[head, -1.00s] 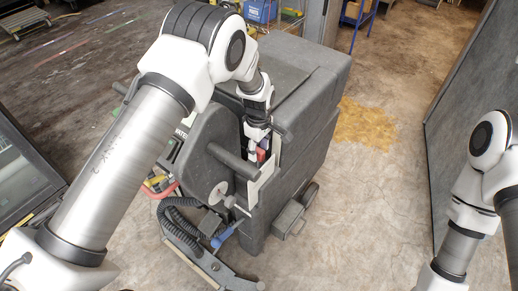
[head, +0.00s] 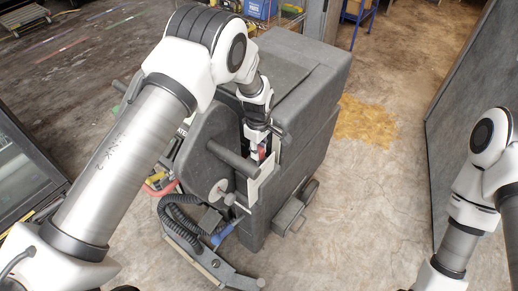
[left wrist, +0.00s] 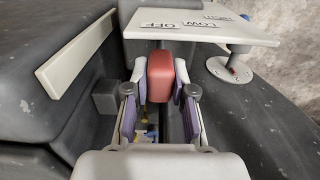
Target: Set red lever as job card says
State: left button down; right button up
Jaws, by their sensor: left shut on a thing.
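The red lever (left wrist: 160,68) has a rounded block-shaped knob and stands in a slot on a dark grey floor machine (head: 318,100). My left gripper (left wrist: 160,88) has its pads on both sides of the knob and is shut on it. In the head view my left gripper (head: 257,150) reaches down into a recess, and only a little of the lever shows. The knob is nearest the OFF label. My right gripper is out of view. I see no readable job card.
A grey roller handle (head: 233,160) and a pale disc knob (head: 221,190) stand beside the recess. A black coiled hose (head: 185,220) hangs at the machine's front. A grey wall panel (head: 470,90) rises at right.

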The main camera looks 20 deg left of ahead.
pick_arm(q)
jog(key=shift+s+a+f, duration=0.1)
jog(key=shift+s+f, duration=0.05)
jog(key=shift+s, duration=0.15)
jog(key=shift+s+a+f+b, duration=0.1)
jog(key=shift+s+a+f, duration=0.1)
jog(key=shift+s, duration=0.4)
jog(key=shift+s+a+f+b, duration=0.1)
jog(key=shift+s+a+b, duration=0.05)
jog(key=shift+s, duration=0.45)
jog(key=shift+s+a+f+b, duration=0.1)
jog(key=shift+s+a, duration=0.1)
jog(key=shift+s, duration=0.4)
jog(key=shift+s+a+f+b, duration=0.2)
jog(key=shift+s+a+f, duration=0.1)
jog(key=shift+s, duration=0.35)
jog(key=shift+s+a+f+b, duration=0.15)
jog(key=shift+s+f, duration=0.1)
jog(key=shift+s, duration=0.35)
jog(key=c, duration=1)
grip_release()
jog(key=shift+w, duration=0.1)
jog(key=shift+o, duration=0.2)
jog(key=shift+w+d, duration=0.1)
jog(key=shift+w, duration=0.25)
